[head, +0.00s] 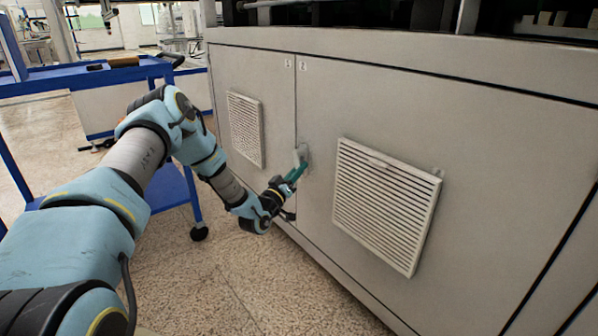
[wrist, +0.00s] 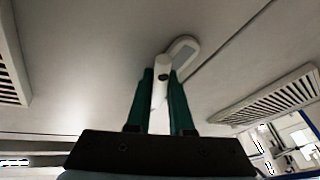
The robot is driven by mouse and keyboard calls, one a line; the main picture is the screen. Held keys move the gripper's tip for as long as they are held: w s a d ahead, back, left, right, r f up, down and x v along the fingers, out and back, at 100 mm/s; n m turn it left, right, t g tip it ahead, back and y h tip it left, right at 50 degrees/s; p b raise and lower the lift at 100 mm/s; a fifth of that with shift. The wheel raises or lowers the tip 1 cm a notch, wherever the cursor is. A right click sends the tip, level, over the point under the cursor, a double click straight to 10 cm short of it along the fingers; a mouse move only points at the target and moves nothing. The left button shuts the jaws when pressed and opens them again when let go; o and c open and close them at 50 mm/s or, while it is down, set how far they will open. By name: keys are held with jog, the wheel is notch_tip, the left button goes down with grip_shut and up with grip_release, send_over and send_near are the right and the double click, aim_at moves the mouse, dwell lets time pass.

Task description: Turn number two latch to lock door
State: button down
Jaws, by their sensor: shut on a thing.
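The latch is a light grey handle on a rounded plate (wrist: 184,48), mounted on the grey cabinet door beside the seam between two doors. In the head view the latch (head: 303,152) is small and partly hidden by my gripper (head: 296,172). In the wrist view my gripper (wrist: 161,80) has its two green fingers on either side of the handle (wrist: 159,100), shut on it. The handle runs down between the fingers, at an angle to the plate. The right-hand door (head: 318,120) looks flush with the left-hand door (head: 272,80).
A large vent grille (head: 385,205) projects right of the latch, and a smaller grille (head: 245,130) is left of it. Small labels (head: 302,66) sit at the top of the seam. A blue cart (head: 172,190) stands left, behind my arm. Speckled floor is open before the cabinet.

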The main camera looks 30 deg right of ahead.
jog(key=c, duration=0.8)
grip_release()
jog(key=p+v, duration=0.1)
jog(key=v, duration=0.9)
jog(key=shift+s+a, duration=0.2)
jog(key=shift+a, duration=0.15)
jog(key=shift+f, duration=0.1)
jog(key=shift+c, duration=0.3)
